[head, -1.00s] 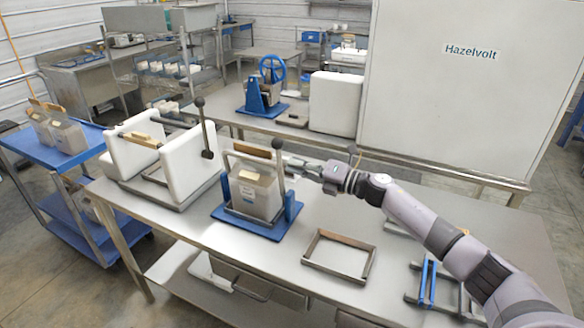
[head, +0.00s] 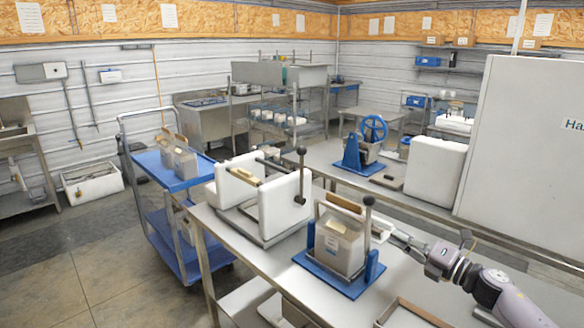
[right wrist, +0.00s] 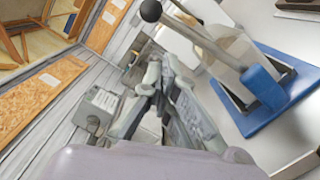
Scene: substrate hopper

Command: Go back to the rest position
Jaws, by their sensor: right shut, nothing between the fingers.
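My right gripper (head: 388,233) is shut and empty beside the upper right side of a grey box-like hopper (head: 338,247), just below the black ball knob (head: 369,200) of its lever. The hopper sits upright in a blue stand (head: 345,285) on the steel table. I cannot tell whether the fingers touch the hopper. My left gripper is not in view.
Left of the hopper stands a frame with white blocks (head: 284,205). A blue cart (head: 170,172) carrying similar boxes is left of the table. A back table holds a blue wheel device (head: 372,130) and a white block (head: 434,165). A tall pale panel (head: 520,150) stands at right.

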